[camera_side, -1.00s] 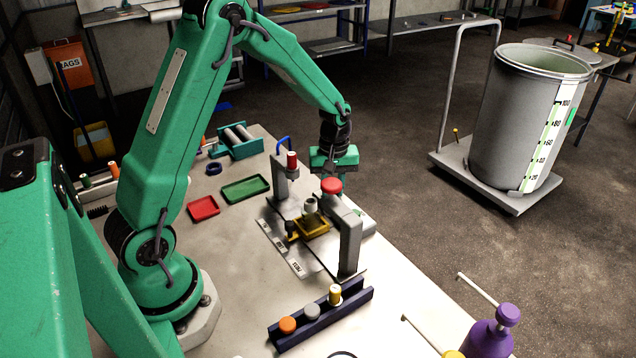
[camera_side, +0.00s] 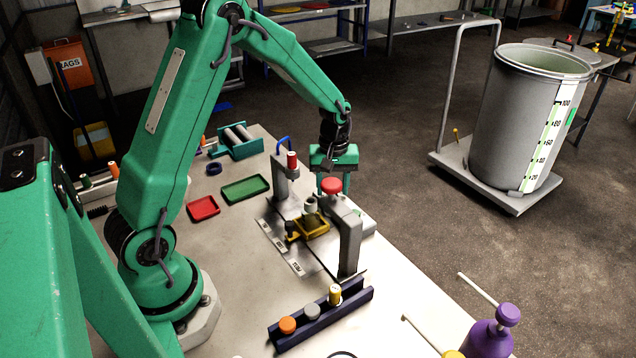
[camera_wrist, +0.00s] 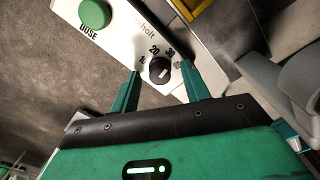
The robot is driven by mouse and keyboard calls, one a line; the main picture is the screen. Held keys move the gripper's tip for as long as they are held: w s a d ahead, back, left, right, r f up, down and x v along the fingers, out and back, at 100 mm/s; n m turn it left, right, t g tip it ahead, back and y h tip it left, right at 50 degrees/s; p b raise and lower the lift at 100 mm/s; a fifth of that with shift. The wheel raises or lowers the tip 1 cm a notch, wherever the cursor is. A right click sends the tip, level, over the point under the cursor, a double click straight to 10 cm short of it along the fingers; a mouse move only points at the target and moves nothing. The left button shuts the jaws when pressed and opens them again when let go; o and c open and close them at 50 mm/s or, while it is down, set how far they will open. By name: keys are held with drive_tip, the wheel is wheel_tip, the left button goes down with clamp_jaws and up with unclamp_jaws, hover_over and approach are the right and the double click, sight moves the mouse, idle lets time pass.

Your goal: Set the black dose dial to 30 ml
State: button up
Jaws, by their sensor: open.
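The black dose dial (camera_wrist: 160,72) sits on a pale panel with printed numbers around it; 10, 20 and 30 are readable. A short white mark shows on its face, leaning toward the right; I cannot tell exactly which number it meets. My gripper (camera_wrist: 160,86) is open, one green finger to each side of the dial. The fingertips look level with the dial's sides, but I cannot tell whether they touch it. In the side view my gripper (camera_side: 334,182) points down behind the red-topped grey post; the dial is hidden there.
A green button (camera_wrist: 95,13) marked DOSE is on the same panel. A dark blue rack (camera_side: 318,318) with several capped bottles lies nearer the camera.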

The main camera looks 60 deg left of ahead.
drive_tip(key=shift+r, duration=3.75)
drive_tip(key=shift+s+d+r, duration=0.15)
drive_tip(key=shift+r, duration=0.15)
drive_tip(key=s+d+r+m+t, duration=0.3)
drive_tip(key=s+d+r+m, duration=0.2)
drive_tip(key=s+r, duration=0.45)
drive_tip(key=s+d+r+m+t, duration=0.1)
drive_tip(key=s+d+m, duration=0.1)
drive_tip(key=s, duration=0.3)
drive_tip(key=s+d+r+m+t, duration=0.1)
drive_tip(key=s+d+r+m, duration=0.1)
drive_tip(key=s+m, duration=0.2)
drive_tip(key=shift+s+r+t, duration=0.15)
drive_tip(key=shift+s+t, duration=0.15)
drive_tip(key=shift+s, duration=0.75)
